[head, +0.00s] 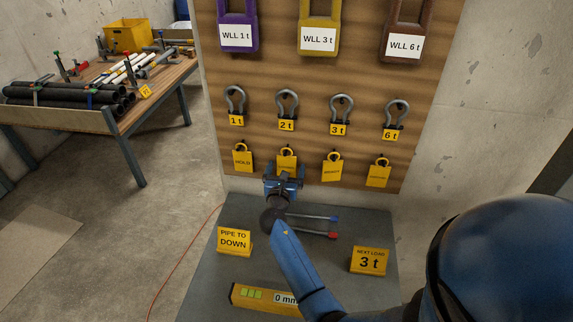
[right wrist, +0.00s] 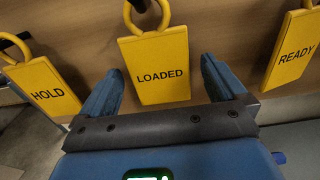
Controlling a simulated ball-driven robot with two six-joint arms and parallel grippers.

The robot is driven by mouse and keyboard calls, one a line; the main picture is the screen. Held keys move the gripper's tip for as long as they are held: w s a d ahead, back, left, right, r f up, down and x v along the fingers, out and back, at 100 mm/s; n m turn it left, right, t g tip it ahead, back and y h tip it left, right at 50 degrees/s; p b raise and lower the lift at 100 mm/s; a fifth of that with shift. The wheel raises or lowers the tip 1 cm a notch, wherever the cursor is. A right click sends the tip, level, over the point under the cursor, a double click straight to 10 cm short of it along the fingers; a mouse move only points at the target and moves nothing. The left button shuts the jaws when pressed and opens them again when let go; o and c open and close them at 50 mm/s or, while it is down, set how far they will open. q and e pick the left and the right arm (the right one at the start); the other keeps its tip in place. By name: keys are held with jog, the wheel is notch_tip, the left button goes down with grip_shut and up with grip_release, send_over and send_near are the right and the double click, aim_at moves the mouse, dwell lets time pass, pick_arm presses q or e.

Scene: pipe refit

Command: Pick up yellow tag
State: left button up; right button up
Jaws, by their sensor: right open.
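Several yellow tags hang in a row on the wooden board. They are the HOLD tag (head: 242,160), the LOADED tag (head: 287,159), the READY tag (head: 332,168) and one at the right (head: 378,174) with text too small to read. My right gripper (head: 283,181) is open in front of the LOADED tag and hides its lower part in the head view. In the right wrist view, the LOADED tag (right wrist: 158,75) hangs by its ring between the two spread fingers, with gaps on both sides. The HOLD tag (right wrist: 45,88) and READY tag (right wrist: 294,50) flank it. My left gripper is not in view.
On the grey bench below stand a PIPE TO DOWN sign (head: 234,241), a NEXT LOAD 3 t sign (head: 369,261) and a yellow level (head: 250,296). A pipe-laden table (head: 135,119) stands at left.

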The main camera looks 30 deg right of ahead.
jog(key=c, duration=1.1)
jog(key=shift+r, duration=0.1)
